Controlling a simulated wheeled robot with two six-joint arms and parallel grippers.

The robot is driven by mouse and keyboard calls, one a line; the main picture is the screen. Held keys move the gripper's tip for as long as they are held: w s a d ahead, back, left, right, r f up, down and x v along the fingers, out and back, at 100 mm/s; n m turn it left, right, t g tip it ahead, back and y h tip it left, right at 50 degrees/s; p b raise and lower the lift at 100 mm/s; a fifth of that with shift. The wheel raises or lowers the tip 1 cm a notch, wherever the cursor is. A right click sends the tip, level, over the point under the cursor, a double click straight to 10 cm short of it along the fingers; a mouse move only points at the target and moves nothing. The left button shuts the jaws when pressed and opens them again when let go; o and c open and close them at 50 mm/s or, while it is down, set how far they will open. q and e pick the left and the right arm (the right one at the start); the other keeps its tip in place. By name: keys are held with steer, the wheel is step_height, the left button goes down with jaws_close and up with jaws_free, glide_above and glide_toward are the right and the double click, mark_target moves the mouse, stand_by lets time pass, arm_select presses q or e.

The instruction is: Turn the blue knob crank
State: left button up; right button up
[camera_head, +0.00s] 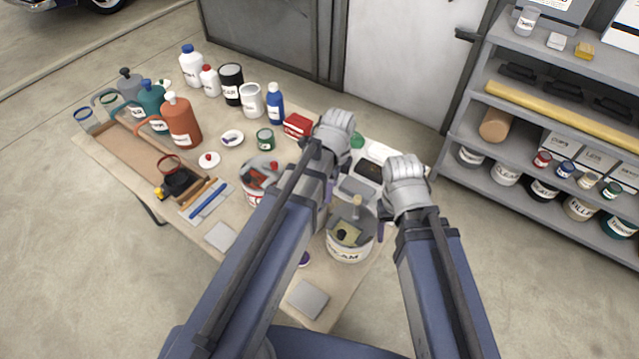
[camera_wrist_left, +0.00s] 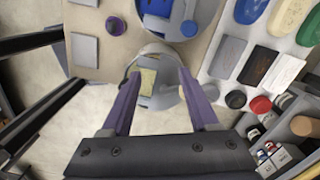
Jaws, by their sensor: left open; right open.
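I cannot clearly make out a crank in either view. A small blue round part (camera_wrist_left: 190,28), possibly its knob, shows at the rim of a bucket near the top of the left wrist view. My left gripper (camera_wrist_left: 165,92) is open, its purple fingers apart over a pale bucket with a yellow piece inside. In the head view this bucket (camera_head: 348,255) stands at the table's near right side. My left gripper (camera_head: 328,192) is above and left of it, largely hidden by its own arm. My right gripper (camera_head: 385,215) is open and empty at the bucket's right.
The table (camera_head: 130,155) holds several bottles and cans at the back, with an orange jug (camera_head: 181,122) at the left. Another bucket (camera_head: 251,197) stands left of my left arm. A purple knob-like thing (camera_wrist_left: 115,26) lies on the table. A loaded grey shelf (camera_head: 545,110) stands at the right.

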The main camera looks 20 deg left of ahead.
arm_select(q)
steer(key=shift+w+a+r+m, duration=0.1)
steer(key=shift+w+a+m, duration=0.7)
steer(key=shift+m, duration=0.5)
steer(key=shift+w+a+r+m, duration=0.15)
steer(key=shift+w+a+m, duration=0.65)
steer(key=shift+m, duration=0.5)
steer(key=shift+w+a+r+m, duration=0.1)
steer(key=shift+w+a+m, duration=0.7)
steer(key=shift+m, duration=0.5)
steer(key=shift+d, duration=0.1)
steer(key=shift+f, duration=0.1)
step_height(320, 180, down, 8)
steer(key=b, duration=0.7)
steer(key=shift+r, duration=0.2)
jaws_close()
